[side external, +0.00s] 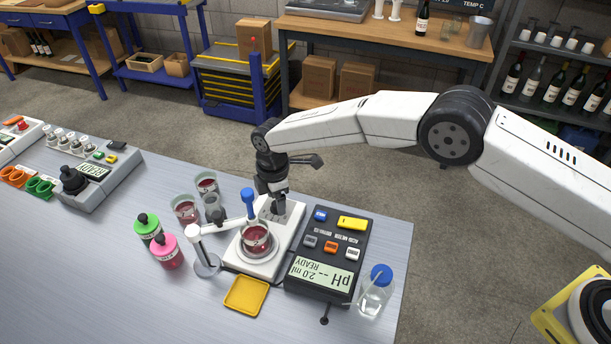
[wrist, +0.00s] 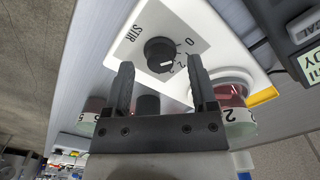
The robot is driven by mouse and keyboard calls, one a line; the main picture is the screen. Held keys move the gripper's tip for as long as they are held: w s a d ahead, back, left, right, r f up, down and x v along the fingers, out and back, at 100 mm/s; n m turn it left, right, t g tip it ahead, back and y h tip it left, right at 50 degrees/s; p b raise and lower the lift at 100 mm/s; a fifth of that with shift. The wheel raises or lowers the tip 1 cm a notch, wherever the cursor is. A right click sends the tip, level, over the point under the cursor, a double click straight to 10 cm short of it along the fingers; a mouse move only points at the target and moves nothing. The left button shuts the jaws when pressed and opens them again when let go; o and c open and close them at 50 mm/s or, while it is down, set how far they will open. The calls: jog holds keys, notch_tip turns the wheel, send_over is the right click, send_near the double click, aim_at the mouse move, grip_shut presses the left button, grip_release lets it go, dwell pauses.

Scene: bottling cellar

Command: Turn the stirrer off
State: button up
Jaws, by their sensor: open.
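The stirrer (side external: 285,247) is a white box on the bench in the side view, with a beaker of red liquid (side external: 257,240) on its round plate. In the wrist view, the stirrer's white panel (wrist: 140,32) reads STIR and has a black dial knob (wrist: 158,48) with a scale starting at 0. The knob's white mark points away from the 0, towards the higher numbers. My gripper (wrist: 160,62) is open, with one finger on each side of the knob in the picture. I cannot tell whether they touch it. In the side view, my gripper (side external: 275,207) hides the knob.
A pH meter (side external: 323,280) stands right of the stirrer, with a blue-capped bottle (side external: 375,295) beyond it. Cups, green and pink bottles (side external: 167,252) and a yellow tray (side external: 246,296) surround the stirrer.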

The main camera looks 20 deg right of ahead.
jog(key=shift+r, duration=3.55)
jog(key=shift+d+r+m, duration=0.3)
jog(key=shift+d, duration=0.3)
jog(key=s+d+r+m+t, duration=0.1)
jog(key=s+d+r+m, duration=0.3)
jog(key=d, duration=0.5)
jog(key=s+d+r+m, duration=0.3)
jog(key=s+d+m, duration=0.15)
jog(key=d, duration=0.45)
jog(key=s+d+m, duration=0.4)
jog(key=s+d, duration=0.1)
jog(key=s, duration=0.3)
jog(key=s+d+m+t, duration=0.1)
jog(key=s+d+m, duration=0.4)
jog(key=s, duration=0.4)
jog(key=shift+s+d+f+t, duration=0.15)
jog(key=shift+d+t, duration=0.15)
jog(key=shift+d, duration=0.05)
